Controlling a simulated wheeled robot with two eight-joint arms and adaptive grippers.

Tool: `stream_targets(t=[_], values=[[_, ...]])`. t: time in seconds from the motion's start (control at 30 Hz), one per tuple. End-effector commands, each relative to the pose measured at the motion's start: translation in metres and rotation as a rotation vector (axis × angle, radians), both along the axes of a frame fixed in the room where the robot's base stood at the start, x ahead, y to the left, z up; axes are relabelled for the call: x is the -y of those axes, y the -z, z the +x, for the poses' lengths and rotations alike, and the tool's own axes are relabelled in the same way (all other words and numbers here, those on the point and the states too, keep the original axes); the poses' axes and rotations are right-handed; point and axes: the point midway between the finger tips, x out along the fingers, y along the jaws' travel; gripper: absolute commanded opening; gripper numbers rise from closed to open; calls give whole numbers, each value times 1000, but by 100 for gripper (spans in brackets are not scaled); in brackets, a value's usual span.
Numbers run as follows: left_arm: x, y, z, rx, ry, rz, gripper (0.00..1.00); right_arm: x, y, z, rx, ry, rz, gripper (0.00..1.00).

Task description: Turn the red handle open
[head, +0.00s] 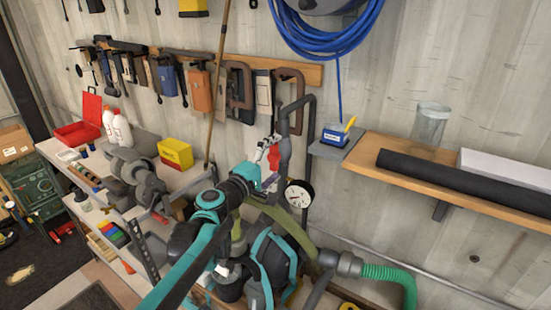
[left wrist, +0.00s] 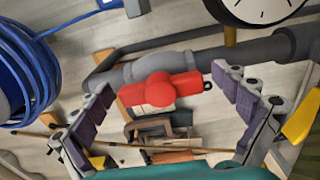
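The red handle (head: 274,158) sits on a grey vertical pipe (head: 284,130) by the wall, partly hidden by my left gripper (head: 268,150). My right gripper is not in view.
A pressure gauge (head: 299,194) is close below the handle. A shelf (head: 470,186) with a glass jar (head: 430,124) and a dark roll is on the right. Clamps hang on a wooden rail (head: 150,50) behind. A blue hose coil (head: 320,38) hangs above.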

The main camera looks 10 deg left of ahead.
Motion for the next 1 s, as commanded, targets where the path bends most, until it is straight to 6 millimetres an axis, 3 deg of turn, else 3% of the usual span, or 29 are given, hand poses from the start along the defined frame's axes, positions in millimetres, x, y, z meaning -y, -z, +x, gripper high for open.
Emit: stream_targets(t=[0.27,0.7,1.0], values=[[-3,-1,-6,-1,-1,-2,98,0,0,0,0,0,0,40],[-27,0,-65,0,-2,-1,98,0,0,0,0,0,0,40],[-28,0,-70,0,0,-1,98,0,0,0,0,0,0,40]])
